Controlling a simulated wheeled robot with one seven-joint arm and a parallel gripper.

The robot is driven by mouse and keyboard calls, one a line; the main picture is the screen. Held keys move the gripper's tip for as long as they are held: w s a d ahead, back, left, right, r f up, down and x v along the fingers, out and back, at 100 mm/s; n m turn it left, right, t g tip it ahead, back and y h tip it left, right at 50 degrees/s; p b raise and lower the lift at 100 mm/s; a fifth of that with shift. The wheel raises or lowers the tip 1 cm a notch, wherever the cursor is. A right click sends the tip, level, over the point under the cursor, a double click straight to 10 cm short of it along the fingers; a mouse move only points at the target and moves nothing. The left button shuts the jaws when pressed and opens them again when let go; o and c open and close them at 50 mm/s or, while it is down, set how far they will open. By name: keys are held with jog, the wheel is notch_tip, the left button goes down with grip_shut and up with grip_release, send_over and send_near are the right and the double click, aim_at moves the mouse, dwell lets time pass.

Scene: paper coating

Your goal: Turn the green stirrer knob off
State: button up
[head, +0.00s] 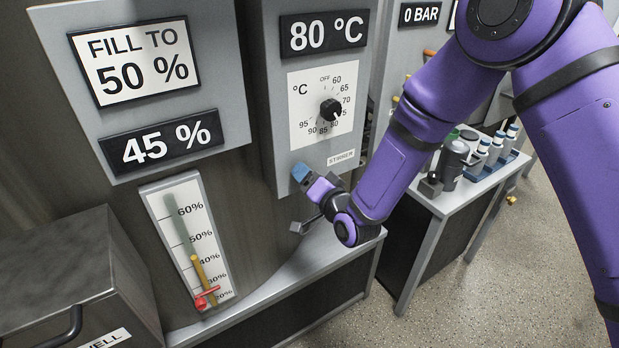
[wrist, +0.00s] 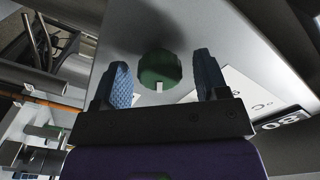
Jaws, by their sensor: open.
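The green stirrer knob (wrist: 160,67) shows in the wrist view, on the grey panel face, with a small white mark at its lower edge. My gripper (wrist: 161,80) is open, with one blue fingertip on each side of the knob. Gaps show between the knob and both fingers. In the head view my gripper (head: 301,173) is at the lower left of the panel, beside the STIRRER label (head: 341,157). The knob is hidden behind the gripper there.
Above is the black temperature dial (head: 331,109) on its white scale, under an 80 °C display (head: 323,33). To the left are a 45 % display (head: 160,141) and a level gauge (head: 190,240). A side table (head: 440,205) with bottles stands at the right.

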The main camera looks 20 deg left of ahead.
jog(key=shift+c, duration=0.4)
jog(key=c, duration=0.8)
jog(key=shift+c, duration=0.2)
jog(key=shift+n, duration=0.3)
jog(key=n, duration=1.1)
jog(key=shift+s+a, duration=0.1)
jog(key=shift+n, duration=0.3)
jog(key=o, duration=0.9)
